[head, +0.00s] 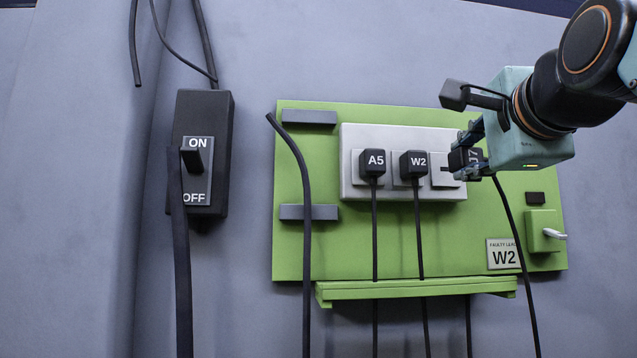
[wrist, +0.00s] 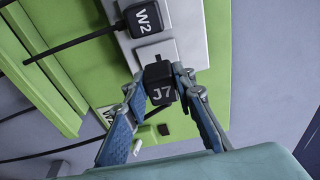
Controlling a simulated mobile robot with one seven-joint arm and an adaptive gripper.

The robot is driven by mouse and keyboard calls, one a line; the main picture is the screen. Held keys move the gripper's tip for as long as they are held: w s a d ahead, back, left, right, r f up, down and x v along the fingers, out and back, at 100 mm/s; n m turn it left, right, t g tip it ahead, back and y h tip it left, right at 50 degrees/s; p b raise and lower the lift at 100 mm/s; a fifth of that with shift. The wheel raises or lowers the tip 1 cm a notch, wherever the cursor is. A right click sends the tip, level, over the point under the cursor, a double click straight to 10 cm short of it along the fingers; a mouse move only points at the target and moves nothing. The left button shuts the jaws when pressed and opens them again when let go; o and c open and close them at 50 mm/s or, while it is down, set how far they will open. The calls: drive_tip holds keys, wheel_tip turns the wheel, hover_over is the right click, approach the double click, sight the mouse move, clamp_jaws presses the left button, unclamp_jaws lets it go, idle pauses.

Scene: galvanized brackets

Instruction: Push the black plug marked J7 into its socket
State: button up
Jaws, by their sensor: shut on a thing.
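The black plug marked J7 (head: 474,158) is held in my gripper (head: 466,152), near the right end of the white socket block (head: 356,136). In the wrist view the J7 plug (wrist: 159,92) sits between the two fingertips of my gripper (wrist: 158,80), its label facing the camera. A pale square socket plate (head: 441,174) shows just left of the plug; in the wrist view this plate (wrist: 153,50) lies just beyond it, partly covered.
Plugs A5 (head: 375,163) and W2 (head: 413,165) sit in the block to the left, cables hanging. A green ledge (head: 415,290) runs below. A small green box with a lever (head: 541,231) is at right; a black ON/OFF switch (head: 204,145) is at far left.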

sight(454, 163)
drive_tip(key=shift+w, duration=1.4)
drive_tip(key=shift+a, duration=0.15)
idle(0.7)
drive_tip(key=shift+w, duration=0.5)
idle(0.8)
drive_tip(key=o, duration=1.1)
drive_tip(key=shift+o, duration=0.2)
drive_tip(key=shift+s, duration=0.1)
drive_tip(key=s+a, duration=0.1)
drive_tip(key=s, duration=1)
drive_tip(key=shift+s+a, duration=0.2)
drive_tip(key=shift+s, duration=0.2)
